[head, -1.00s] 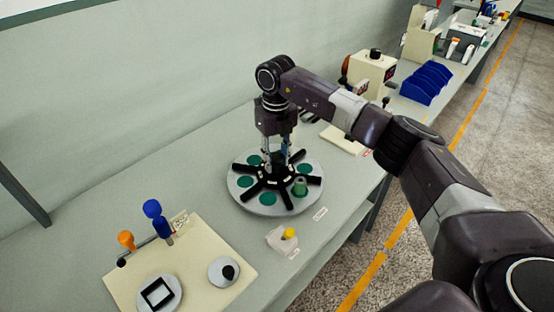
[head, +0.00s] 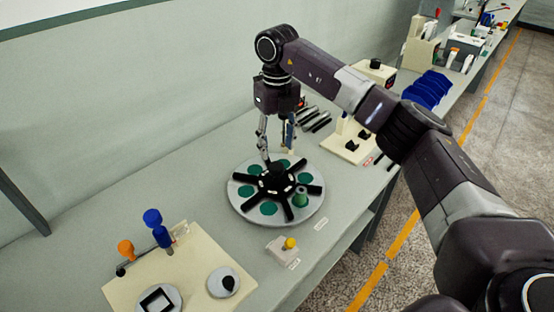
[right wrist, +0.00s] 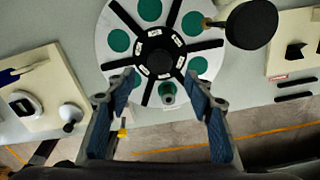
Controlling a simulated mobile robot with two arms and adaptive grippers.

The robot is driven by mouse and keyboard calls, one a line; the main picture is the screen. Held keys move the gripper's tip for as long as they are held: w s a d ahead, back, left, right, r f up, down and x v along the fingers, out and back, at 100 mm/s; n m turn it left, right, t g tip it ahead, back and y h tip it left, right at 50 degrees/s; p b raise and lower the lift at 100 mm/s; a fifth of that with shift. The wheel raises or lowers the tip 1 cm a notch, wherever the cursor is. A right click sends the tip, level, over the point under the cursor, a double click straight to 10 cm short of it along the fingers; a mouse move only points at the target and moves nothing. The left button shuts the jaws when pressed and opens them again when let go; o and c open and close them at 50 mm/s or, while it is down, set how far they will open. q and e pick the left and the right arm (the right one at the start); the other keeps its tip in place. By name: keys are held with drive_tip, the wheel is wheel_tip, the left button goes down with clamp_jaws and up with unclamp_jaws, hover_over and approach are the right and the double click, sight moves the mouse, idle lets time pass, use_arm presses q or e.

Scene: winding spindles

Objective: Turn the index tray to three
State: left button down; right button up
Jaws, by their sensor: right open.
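The index tray (head: 250,215) is a round grey disc on the bench with green round pads and a black hub (head: 276,179) with black radial arms. Small white labels sit around the hub; I cannot read their numbers. A green cylindrical piece (head: 300,197) stands on the tray's near right part; the right wrist view shows it from above (right wrist: 167,92). My right gripper (head: 278,156) is open and empty, pointing down above the tray's hub area. In the right wrist view its fingers (right wrist: 163,84) spread on either side of the hub and green piece. My left gripper is not shown.
A small pale block with a yellow knob (head: 290,243) sits in front of the tray. A cream board (head: 200,262) with blue and orange handles lies at front left. Another cream base (head: 345,146) and dark rods (head: 313,117) lie behind right. Blue bins (head: 430,90) stand farther along.

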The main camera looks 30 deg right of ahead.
drive_tip(key=shift+r, duration=1.6)
